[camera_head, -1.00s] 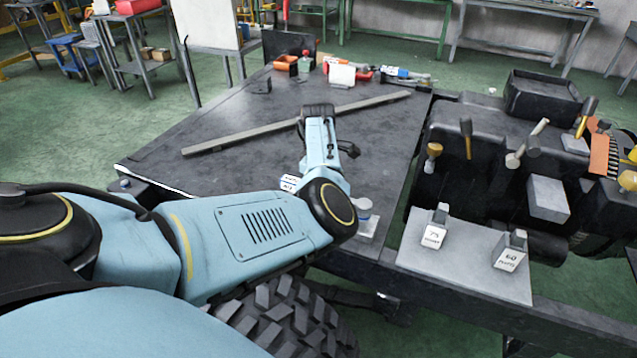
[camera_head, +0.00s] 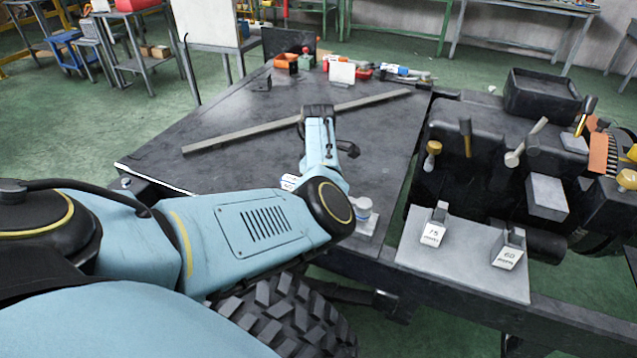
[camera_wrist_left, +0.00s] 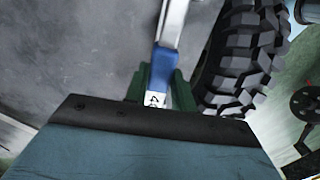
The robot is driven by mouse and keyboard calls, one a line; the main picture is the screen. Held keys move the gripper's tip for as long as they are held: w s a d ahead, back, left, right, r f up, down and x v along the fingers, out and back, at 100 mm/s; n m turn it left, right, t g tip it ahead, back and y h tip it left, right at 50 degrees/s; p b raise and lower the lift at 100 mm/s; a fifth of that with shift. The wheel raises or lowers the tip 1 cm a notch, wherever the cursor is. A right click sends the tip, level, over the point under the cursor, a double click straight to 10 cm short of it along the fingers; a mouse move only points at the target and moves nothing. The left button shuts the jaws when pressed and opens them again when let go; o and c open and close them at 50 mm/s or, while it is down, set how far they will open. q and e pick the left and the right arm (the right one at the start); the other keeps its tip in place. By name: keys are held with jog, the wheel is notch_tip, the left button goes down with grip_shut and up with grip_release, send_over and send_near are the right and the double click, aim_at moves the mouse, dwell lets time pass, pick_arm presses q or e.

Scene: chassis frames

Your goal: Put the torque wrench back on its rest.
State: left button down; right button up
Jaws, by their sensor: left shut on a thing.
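The torque wrench (camera_wrist_left: 166,62) shows in the left wrist view as a silver shaft with a blue grip and a white label at its near end. My left gripper (camera_wrist_left: 163,84) is shut on the blue grip, with a green finger on each side. The wrench's far end is out of that view. In the head view my arm hides the held wrench. Two small upright brackets stand on a grey plate (camera_head: 464,277) at the right, one labelled 75 (camera_head: 435,224) and one labelled 60 (camera_head: 510,250). Both look empty. My right gripper is not in view.
A dark worktop (camera_head: 230,115) carries a long grey bar (camera_head: 260,130) and several tools at its back. A large tyre (camera_head: 285,315) lies below my left arm and close beside the gripper. Upright levers (camera_head: 465,138) and a black tray (camera_head: 542,93) stand behind the plate.

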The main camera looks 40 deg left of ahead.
pick_arm(q)
jog(key=shift+p, duration=0.3)
dwell(0.5)
dwell(0.4)
jog(key=shift+f, duration=0.95)
dwell(0.6)
jog(key=c, duration=1.3)
grip_release()
jog(key=shift+o, duration=1.1)
jog(key=shift+f, duration=0.1)
